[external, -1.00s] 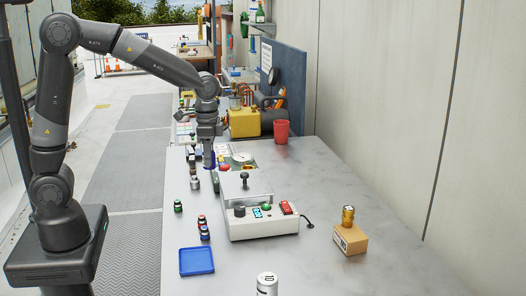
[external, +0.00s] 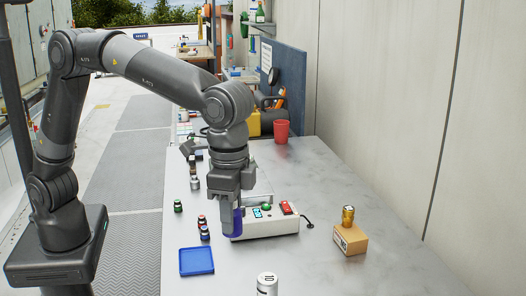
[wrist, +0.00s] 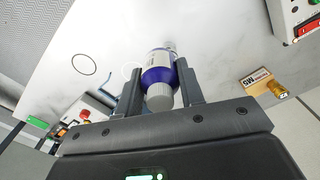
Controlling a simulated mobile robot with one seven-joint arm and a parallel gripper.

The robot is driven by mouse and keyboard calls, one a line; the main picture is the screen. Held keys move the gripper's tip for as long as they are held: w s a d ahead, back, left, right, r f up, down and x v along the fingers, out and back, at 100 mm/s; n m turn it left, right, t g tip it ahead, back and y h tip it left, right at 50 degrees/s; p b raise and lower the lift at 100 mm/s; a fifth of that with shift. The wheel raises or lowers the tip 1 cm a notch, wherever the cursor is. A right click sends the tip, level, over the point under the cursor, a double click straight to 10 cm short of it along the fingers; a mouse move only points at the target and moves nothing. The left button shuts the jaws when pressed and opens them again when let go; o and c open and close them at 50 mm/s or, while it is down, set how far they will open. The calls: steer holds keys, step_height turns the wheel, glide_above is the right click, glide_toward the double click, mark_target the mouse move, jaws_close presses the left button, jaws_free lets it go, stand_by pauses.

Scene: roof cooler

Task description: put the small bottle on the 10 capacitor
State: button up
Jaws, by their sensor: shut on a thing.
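The small bottle, blue-purple with a pale label and a light grey cap, is held by my gripper (external: 231,208). The lower part of the bottle (external: 237,223) shows below the fingers in the external view. In the wrist view the bottle (wrist: 158,72) sits between the two fingers of my gripper (wrist: 158,80), its cap towards the camera. The 10 capacitor (external: 267,284), a white cylinder marked 10 on top, stands at the bottom edge of the external view, partly cut off. My gripper is behind it and to its left, apart from it.
A white control box (external: 270,224) with knobs and a red switch stands beside my gripper, partly hidden. A blue tray (external: 197,261) and several small jars (external: 203,228) are to the left. A cardboard box (external: 350,240) with a gold part on top is at right. The table between is clear.

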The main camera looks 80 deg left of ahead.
steer(key=s+d, duration=0.4)
steer(key=d, duration=0.3)
glide_above(268, 278)
step_height(268, 278, down, 6)
steer(key=shift+s+f, duration=0.1)
steer(key=shift+f, duration=2)
steer(key=shift+f, duration=0.2)
steer(key=o, duration=1)
steer(key=shift+r, duration=0.1)
